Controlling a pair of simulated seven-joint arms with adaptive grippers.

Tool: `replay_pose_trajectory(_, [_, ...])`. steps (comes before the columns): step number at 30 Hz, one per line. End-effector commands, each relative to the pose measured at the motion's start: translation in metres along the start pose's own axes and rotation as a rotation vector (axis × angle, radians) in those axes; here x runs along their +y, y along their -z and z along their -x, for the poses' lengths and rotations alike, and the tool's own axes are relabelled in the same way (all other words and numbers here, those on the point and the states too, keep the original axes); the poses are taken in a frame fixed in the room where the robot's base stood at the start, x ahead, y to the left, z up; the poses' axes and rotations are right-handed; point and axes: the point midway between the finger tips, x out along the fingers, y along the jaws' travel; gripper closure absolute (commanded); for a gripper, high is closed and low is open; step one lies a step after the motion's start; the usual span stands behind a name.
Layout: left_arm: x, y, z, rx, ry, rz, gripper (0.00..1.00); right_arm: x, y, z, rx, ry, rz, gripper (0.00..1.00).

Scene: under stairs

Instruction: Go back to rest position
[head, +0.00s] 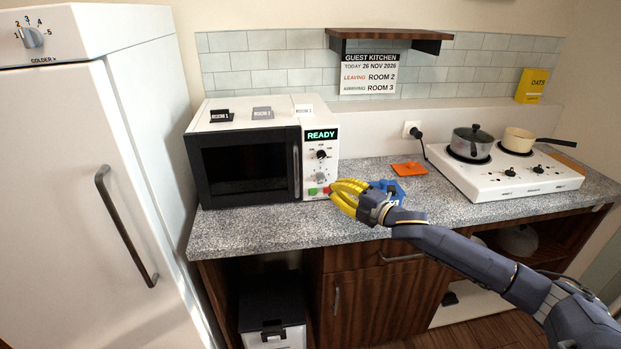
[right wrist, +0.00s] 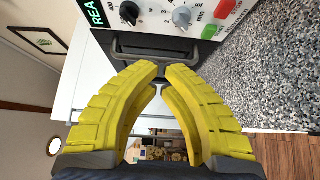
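My right gripper (head: 334,190), with yellow fingers, is in front of the microwave's (head: 245,168) lower right corner, above the counter's front part. In the right wrist view my right gripper (right wrist: 162,68) has its curved fingertips drawn close together, with a narrow gap and nothing seen held between them. The dark microwave door handle (right wrist: 150,50) shows just beyond the tips; I cannot tell whether they touch. The microwave door looks closed and its display reads READY. My left gripper is not in view.
A white fridge (head: 70,170) stands at left. On the granite counter (head: 270,228) are an orange piece (head: 409,169), a blue object (head: 388,187) partly behind my right gripper, and a white hob (head: 500,185) with a pot (head: 472,141) and a pan (head: 519,139). A wooden shelf (head: 385,34) is above.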

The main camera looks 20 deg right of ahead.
Motion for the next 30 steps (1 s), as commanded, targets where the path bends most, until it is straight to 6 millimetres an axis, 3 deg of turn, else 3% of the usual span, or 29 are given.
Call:
replay_pose_trajectory(5, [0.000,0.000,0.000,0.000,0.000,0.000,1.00,-0.013,0.008,0.003,-0.006,0.016,-0.020,1.00])
replay_pose_trajectory(10, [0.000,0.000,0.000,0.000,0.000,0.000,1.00,-0.065,0.049,0.013,-0.054,0.090,-0.120,1.00])
replay_pose_trajectory(14, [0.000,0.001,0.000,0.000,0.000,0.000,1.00,-0.116,0.088,0.037,-0.141,0.172,-0.233,1.00])
replay_pose_trajectory(20, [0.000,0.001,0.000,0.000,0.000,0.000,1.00,-0.178,0.133,0.095,-0.338,0.292,-0.408,1.00])
replay_pose_trajectory(24, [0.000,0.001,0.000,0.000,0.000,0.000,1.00,-0.211,0.153,0.151,-0.517,0.374,-0.523,1.00])
replay_pose_trajectory(30, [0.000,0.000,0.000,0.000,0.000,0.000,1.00,-0.237,0.167,0.223,-0.738,0.457,-0.626,1.00])
